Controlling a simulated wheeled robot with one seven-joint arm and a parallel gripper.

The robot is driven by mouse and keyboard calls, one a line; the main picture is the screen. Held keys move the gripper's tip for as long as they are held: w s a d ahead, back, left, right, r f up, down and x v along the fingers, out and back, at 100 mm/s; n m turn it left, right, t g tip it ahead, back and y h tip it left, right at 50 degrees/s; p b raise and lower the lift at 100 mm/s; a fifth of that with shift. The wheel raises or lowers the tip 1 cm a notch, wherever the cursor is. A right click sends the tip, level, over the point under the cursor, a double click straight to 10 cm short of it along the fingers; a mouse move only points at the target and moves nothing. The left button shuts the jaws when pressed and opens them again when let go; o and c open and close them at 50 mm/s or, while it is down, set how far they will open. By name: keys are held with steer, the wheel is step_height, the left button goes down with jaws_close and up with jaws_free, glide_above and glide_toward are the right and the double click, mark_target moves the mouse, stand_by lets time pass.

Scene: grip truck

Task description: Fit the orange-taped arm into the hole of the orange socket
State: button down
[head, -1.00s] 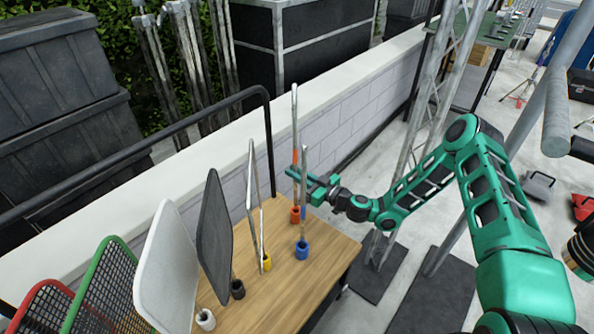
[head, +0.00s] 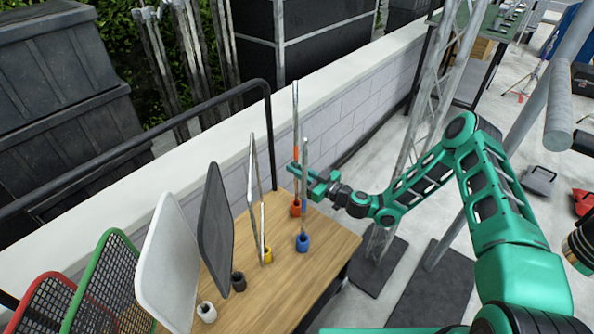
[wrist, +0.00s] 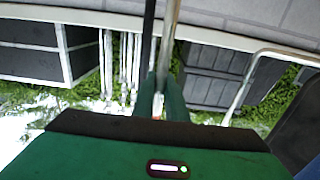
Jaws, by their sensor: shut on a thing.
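The orange-taped arm is a thin metal rod (head: 296,110) with an orange band (head: 296,152), standing about upright at the back of the wooden table. My gripper (head: 298,176) is shut on it just below the band. Its silver shaft also shows in the wrist view (wrist: 170,40), running down between the green fingers (wrist: 159,98). The orange socket (head: 297,209) stands on the table directly below my gripper. The rod's lower end is at or just above the socket mouth; I cannot tell whether it is inside, as the gripper and a nearer rod partly cover this area.
A blue socket (head: 303,243) holding a blue-taped rod (head: 305,160) stands just in front. A yellow socket (head: 266,255) with a metal frame, a black socket (head: 238,282) and a white socket (head: 207,312) follow leftward, near upright panels. A low wall (head: 345,105) runs behind the table (head: 320,265).

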mark_target(297, 184)
steer(key=shift+f+m+t+h, duration=0.5)
steer(key=shift+f+t, duration=0.1)
steer(key=shift+f, duration=0.7)
steer(key=shift+f, duration=0.5)
stand_by(0.4)
steer(key=shift+d+f, duration=0.1)
steer(key=shift+f, duration=1.65)
steer(key=c, duration=1.7)
jaws_free()
steer(key=v, duration=1)
steer(key=shift+s+d, duration=0.25)
steer(key=shift+d, duration=0.05)
steer(key=shift+f, duration=0.1)
